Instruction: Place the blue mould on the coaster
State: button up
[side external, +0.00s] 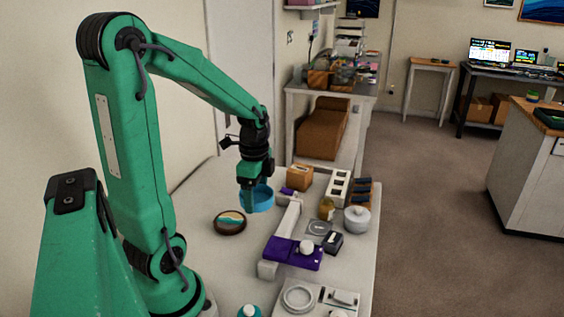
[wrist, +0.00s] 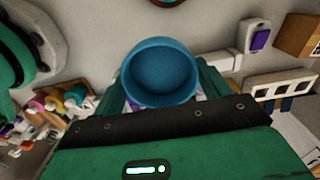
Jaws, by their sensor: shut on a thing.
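The blue mould (side external: 262,199) is a round, open cup. My gripper (side external: 250,188) points down at it and is shut on its wall. In the wrist view the mould (wrist: 161,73) sits between my two green fingers, with its open top facing the camera and looking empty. I cannot tell whether its base touches the table. The coaster (side external: 230,222) is a dark-rimmed disc with a teal and cream pattern, flat on the table, in front and to the left of the mould in the side view. Only its edge (wrist: 170,2) shows at the top of the wrist view.
An orange-brown box (side external: 299,177), a white slotted rack (side external: 339,188), an amber jar (side external: 326,208) and a grey lidded pot (side external: 357,219) stand beyond. Table around the coaster is clear.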

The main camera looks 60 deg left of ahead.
jog(key=shift+s+d+f, duration=0.1)
jog(key=shift+s+d, duration=0.35)
jog(key=shift+d, duration=0.1)
send_over(230, 220)
notch_tip(230, 220, down, 7)
jog(key=shift+s, duration=0.1)
jog(key=shift+d, duration=0.1)
jog(key=shift+f, duration=2)
jog(key=shift+f, duration=0.1)
jog(key=o, duration=1)
